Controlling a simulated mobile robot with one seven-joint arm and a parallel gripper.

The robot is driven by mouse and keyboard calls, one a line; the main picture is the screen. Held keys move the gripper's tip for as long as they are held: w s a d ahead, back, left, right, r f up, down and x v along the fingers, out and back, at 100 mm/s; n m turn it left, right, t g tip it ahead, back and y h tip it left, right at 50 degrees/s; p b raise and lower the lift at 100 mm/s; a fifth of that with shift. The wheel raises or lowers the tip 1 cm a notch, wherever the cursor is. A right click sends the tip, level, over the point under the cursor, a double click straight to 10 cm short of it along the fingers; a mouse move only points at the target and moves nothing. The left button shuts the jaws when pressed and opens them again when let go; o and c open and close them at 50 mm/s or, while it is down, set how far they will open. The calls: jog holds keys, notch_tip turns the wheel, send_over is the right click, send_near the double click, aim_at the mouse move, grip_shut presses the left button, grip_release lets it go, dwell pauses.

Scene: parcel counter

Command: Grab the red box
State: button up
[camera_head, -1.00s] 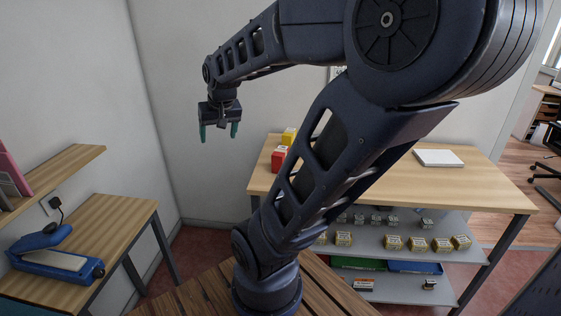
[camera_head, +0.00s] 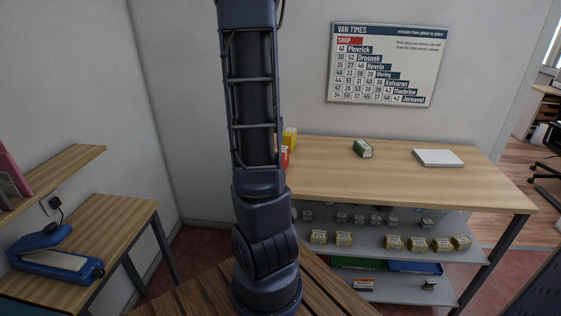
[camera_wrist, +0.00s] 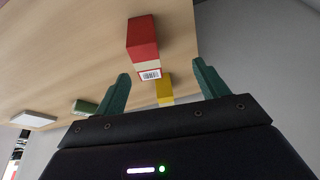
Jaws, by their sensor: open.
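The red box (camera_wrist: 143,38) lies on the wooden counter in the wrist view, with a pale band and a barcode label at one end. It is ahead of my gripper (camera_wrist: 161,90), whose two green fingers are apart with nothing between them. The box is beyond the fingertips and not touched. In the head view only a sliver of the red box (camera_head: 285,156) shows beside my arm, which hides the rest. My gripper is out of sight in the head view.
A yellow box (camera_wrist: 164,90) is close to the red one. A green box (camera_head: 362,148) and a white flat item (camera_head: 438,157) lie further right on the counter (camera_head: 400,185). Small boxes fill the shelf (camera_head: 370,237) below. A blue sealer (camera_head: 58,258) stands on the left table.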

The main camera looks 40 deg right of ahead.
jog(key=shift+m, duration=0.4)
jog(key=d, duration=0.1)
jog(key=d+f, duration=0.2)
jog(key=d, duration=0.1)
jog(key=shift+s+f, duration=0.1)
jog(key=shift+f, duration=0.15)
jog(key=shift+h, duration=0.3)
jog(key=shift+x, duration=5.15)
jog(key=shift+s+f, duration=0.1)
jog(key=shift+f, duration=0.25)
